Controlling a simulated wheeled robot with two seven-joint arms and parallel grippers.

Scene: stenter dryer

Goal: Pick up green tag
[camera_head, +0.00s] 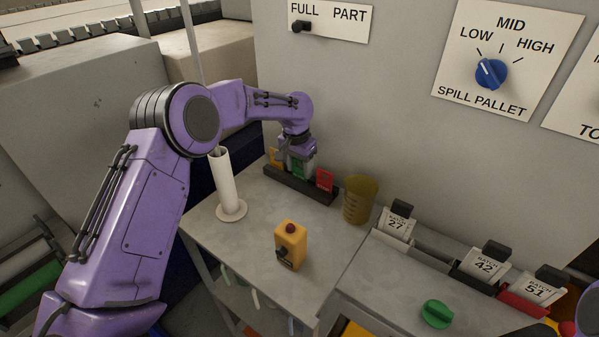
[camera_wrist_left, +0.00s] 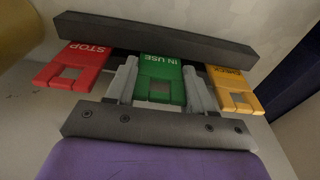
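The green tag (camera_wrist_left: 161,77), marked IN USE, stands in a dark rack (camera_wrist_left: 160,32) between a red STOP tag (camera_wrist_left: 76,68) and a yellow tag (camera_wrist_left: 236,90). My left gripper (camera_wrist_left: 158,85) has one finger on each side of the green tag in the left wrist view. The fingers look very near its edges, and I cannot tell whether they touch it. In the head view my left gripper (camera_head: 298,165) is over the rack (camera_head: 300,190), partly hiding the green tag, with the red tag (camera_head: 324,180) to its right. A small part of my right arm shows at the right edge; its gripper is not visible.
A white tube on a round base (camera_head: 226,185) stands left of the rack. A yellow translucent cup (camera_head: 359,200) stands close right of it. A yellow box with a red button (camera_head: 290,243) is in front.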

